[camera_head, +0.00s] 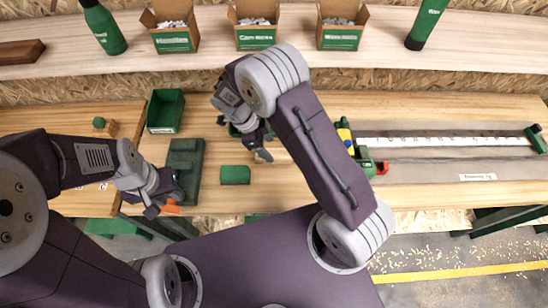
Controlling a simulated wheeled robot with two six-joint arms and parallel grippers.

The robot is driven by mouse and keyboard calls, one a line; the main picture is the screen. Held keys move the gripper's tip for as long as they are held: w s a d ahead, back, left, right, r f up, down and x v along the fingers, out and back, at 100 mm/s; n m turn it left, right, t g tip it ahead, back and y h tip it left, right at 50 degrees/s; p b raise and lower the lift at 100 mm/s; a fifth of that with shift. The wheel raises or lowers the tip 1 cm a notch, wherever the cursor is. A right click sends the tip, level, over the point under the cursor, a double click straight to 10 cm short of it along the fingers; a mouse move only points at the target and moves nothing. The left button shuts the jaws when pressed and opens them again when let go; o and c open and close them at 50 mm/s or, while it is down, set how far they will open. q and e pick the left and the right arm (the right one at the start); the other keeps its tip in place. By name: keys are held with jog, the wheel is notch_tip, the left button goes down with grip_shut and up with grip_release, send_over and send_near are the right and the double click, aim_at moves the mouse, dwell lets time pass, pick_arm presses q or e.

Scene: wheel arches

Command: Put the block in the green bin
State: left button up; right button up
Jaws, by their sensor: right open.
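The green bin (152,112) is open at the top and stands on the wooden bench, left of centre. A small green block-shaped piece (235,175) lies on the bench right of a dark green flat fixture (185,165). Another small green piece (99,122) sits at the far left; I cannot tell which is the task's block. My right gripper (263,154) is open above the bench, up and right of the nearer green piece and apart from it. My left gripper (156,207) is low at the bench's front edge by the fixture; its fingers are too unclear to read.
A shelf behind holds cardboard boxes (256,38) and green bottles (104,28). On the right, a long rail tool (440,142) with a yellow and red part lies on the bench. An orange piece (173,209) shows beside my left gripper.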

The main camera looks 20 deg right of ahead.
aim_at(274, 153)
jog(key=b+x, duration=0.2)
jog(key=x, duration=0.3)
jog(key=shift+s, duration=0.15)
jog(key=shift+d, duration=0.1)
jog(key=shift+r, duration=0.1)
grip_shut()
notch_tip(274, 153, up, 5)
jog(key=p, duration=0.2)
jog(key=shift+p, duration=0.3)
jog(key=s+d+r, duration=0.6)
jog(key=s+d, duration=0.1)
jog(key=s, duration=0.2)
jog(key=shift+d, duration=0.2)
